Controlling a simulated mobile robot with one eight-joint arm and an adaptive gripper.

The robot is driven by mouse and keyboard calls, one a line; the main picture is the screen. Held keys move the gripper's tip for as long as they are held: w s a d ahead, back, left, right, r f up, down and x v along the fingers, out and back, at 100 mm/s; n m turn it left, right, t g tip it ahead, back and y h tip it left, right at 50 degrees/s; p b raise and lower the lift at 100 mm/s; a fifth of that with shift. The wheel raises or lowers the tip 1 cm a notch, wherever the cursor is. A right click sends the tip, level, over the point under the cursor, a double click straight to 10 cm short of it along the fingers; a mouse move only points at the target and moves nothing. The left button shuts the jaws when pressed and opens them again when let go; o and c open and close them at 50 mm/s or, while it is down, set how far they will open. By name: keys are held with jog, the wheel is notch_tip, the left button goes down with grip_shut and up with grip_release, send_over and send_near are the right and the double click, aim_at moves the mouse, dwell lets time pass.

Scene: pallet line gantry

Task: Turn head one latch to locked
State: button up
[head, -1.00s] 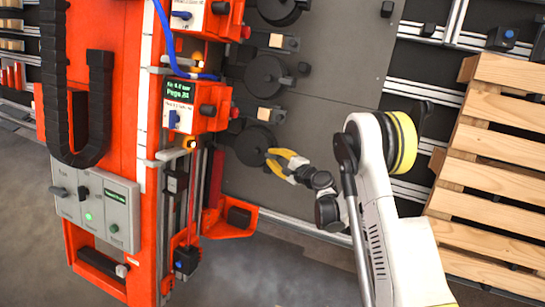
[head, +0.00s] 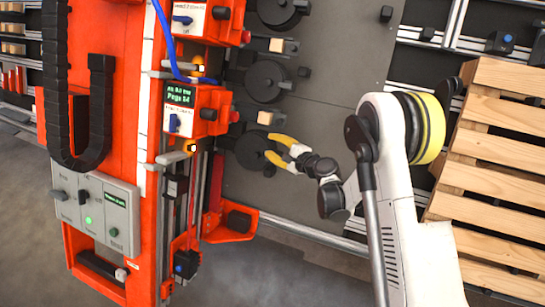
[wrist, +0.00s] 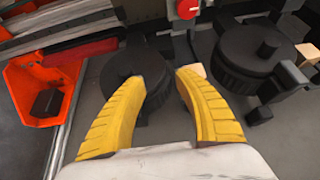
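Two red heads ride on the orange gantry column in the head view. The lower head (head: 207,112) has a small green display and a blue latch handle (head: 174,123) standing upright on a white plate. The upper head (head: 216,24) has a blue latch handle (head: 182,19) lying sideways. I cannot read clearly which label says head one. My gripper (head: 269,147) is open and empty, right of the lower head, over a dark round disc (head: 252,150). In the wrist view my yellow fingers (wrist: 163,77) are spread, with a black disc between and beyond them; the latches are not identifiable there.
Several black round discs (head: 263,81) line the grey panel beside the heads. A blue hose (head: 163,40) hangs by the column. A grey control box (head: 97,212) sits lower left. A wooden pallet (head: 497,170) stands right. An orange bracket (head: 230,222) juts out below.

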jog(key=shift+r, duration=1.45)
jog(key=shift+r, duration=0.15)
jog(key=s+d+r+n+g+h, duration=0.1)
jog(key=s+d+r+n+h, duration=0.1)
jog(key=s+d+r+n, duration=0.35)
jog(key=s+d+r+n+g+h, duration=0.1)
jog(key=s+d+r+n+h, duration=0.1)
jog(key=s+r, duration=0.65)
jog(key=s+d+n+h, duration=0.2)
jog(key=s+d, duration=0.2)
jog(key=s, duration=0.4)
jog(key=s+d+n+g+h, duration=0.1)
jog(key=s+d+n+h, duration=0.1)
jog(key=s+d, duration=0.3)
jog(key=s+d+n+g+h, duration=0.1)
jog(key=s+d, duration=0.4)
jog(key=s, duration=0.6)
jog(key=shift+s+f+n+h, duration=0.15)
jog(key=shift+s+n+h, duration=0.1)
jog(key=shift+n+h, duration=0.65)
